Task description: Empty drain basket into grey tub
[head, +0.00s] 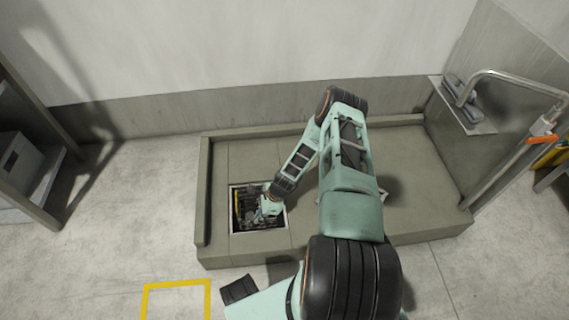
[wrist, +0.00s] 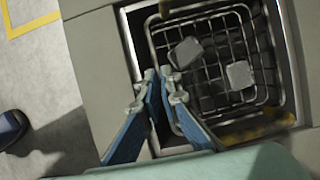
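The drain basket (wrist: 207,101) is a wire basket inside a square opening in the grey platform. Two pale grey lumps, one (wrist: 186,52) near the left and one (wrist: 239,75) near the right, lie in it in the wrist view. In the head view the basket is small, dark and partly hidden by my gripper (head: 265,208), which reaches down into the opening. In the wrist view my gripper (wrist: 160,80) has its blue fingers converging at the basket's left rim. A narrow gap shows between the tips; whether they pinch the rim is unclear. I cannot identify a grey tub with certainty.
The platform (head: 300,235) has raised edges. A yellow floor outline (head: 177,284) lies at front left, beside a dark object (head: 238,289). A shelf with a grey box (head: 22,162) stands left. A ledge with a bent pipe (head: 515,76) is at right. Floor on the left is clear.

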